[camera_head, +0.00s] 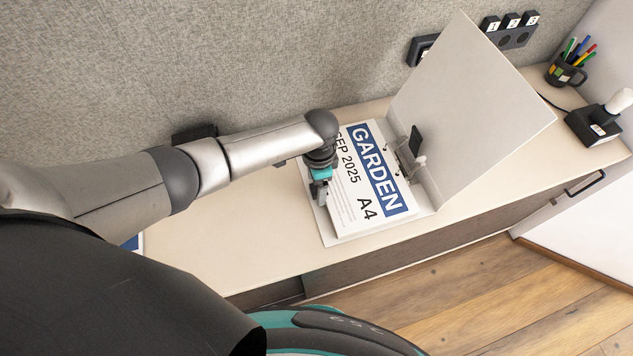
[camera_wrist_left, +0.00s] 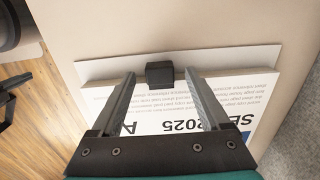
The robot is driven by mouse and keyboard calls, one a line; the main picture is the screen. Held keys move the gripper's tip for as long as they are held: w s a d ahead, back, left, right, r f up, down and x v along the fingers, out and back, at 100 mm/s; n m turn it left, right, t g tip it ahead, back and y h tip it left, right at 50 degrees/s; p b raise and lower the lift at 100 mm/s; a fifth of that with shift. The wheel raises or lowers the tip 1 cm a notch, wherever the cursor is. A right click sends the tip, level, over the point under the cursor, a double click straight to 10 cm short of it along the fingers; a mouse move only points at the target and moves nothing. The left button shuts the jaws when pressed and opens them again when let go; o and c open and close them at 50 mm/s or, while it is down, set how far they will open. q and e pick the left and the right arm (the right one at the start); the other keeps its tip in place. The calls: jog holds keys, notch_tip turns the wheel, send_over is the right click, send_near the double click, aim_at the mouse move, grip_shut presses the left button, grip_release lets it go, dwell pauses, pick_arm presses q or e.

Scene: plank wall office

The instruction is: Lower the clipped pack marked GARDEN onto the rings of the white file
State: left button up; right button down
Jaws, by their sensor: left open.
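The pack marked GARDEN (camera_head: 368,176), with SEP 2025 and A4 on its top sheet, lies flat over the base of the open white file (camera_head: 331,240). The file's cover (camera_head: 465,105) stands up at the right. The file's ring mechanism (camera_head: 404,160) is at the pack's right edge; I cannot tell whether the rings pass through the sheets. A black clip (camera_wrist_left: 160,73) sits at the pack's opposite edge. My left gripper (camera_head: 320,193) is open at that edge, its fingers on either side of the clip in the left wrist view (camera_wrist_left: 160,88). My right gripper is not in view.
A dark object (camera_head: 194,132) stands by the grey wall behind my arm. A pen mug (camera_head: 566,72) and a black device with a white knob (camera_head: 597,124) stand at the right. Sockets (camera_head: 511,33) are on the wall.

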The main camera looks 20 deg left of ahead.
pick_arm(q)
notch_tip(320, 180, up, 15)
jog(key=p, duration=0.3)
jog(key=shift+d+r+p, duration=0.15)
jog(key=shift+p, duration=0.25)
dwell(0.3)
